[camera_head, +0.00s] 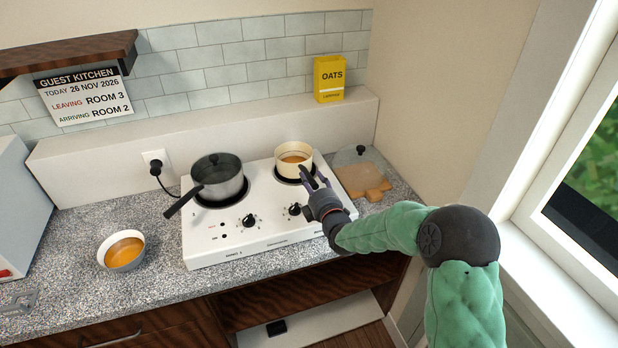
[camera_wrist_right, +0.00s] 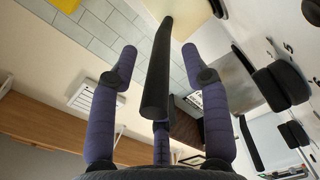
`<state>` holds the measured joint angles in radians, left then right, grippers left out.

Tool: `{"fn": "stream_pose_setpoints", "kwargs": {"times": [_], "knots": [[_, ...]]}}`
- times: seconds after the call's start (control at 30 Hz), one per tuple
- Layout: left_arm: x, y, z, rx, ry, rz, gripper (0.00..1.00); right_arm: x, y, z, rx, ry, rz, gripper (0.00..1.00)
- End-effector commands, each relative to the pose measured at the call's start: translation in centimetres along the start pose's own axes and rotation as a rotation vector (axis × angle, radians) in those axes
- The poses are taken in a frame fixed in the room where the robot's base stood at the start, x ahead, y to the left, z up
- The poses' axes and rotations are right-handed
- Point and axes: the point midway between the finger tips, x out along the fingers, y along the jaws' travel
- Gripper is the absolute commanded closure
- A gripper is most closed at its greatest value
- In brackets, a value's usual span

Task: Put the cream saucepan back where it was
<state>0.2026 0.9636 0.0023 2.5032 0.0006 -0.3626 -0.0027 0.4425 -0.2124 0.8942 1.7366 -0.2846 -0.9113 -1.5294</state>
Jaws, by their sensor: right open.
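The cream saucepan (camera_head: 294,154) sits upright on the right hotplate of the white hob, with orange-brown contents inside. My right gripper (camera_head: 311,171) is at the pan's front right side, with its fingers pointing toward the pan. In the head view the gripper mostly hides this handle. My left gripper is not in view.
A grey saucepan (camera_head: 216,175) stands on the left hotplate of the hob (camera_head: 262,245), its handle toward the front left. A bowl of orange contents (camera_head: 122,251) is on the left counter. A wooden board (camera_head: 368,186) and a glass lid (camera_head: 352,156) lie right of the hob. Oats (camera_head: 328,80) stand on the ledge.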

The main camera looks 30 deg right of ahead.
Motion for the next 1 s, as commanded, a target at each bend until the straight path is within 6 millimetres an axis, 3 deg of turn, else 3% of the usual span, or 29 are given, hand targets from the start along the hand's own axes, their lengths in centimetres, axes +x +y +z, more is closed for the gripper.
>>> {"fn": "stream_pose_setpoints", "kwargs": {"times": [0.3, 0.5, 1.0], "knots": [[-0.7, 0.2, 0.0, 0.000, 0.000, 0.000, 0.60, -6.0, 0.1, 0.0, 0.000, -0.002, 0.001, 0.53], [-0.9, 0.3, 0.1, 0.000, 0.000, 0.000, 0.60, -8.6, 0.1, 0.0, 0.000, -0.002, 0.002, 0.53], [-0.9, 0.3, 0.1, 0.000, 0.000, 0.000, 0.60, -9.6, 0.0, 0.0, 0.001, 0.000, 0.000, 0.53]]}}
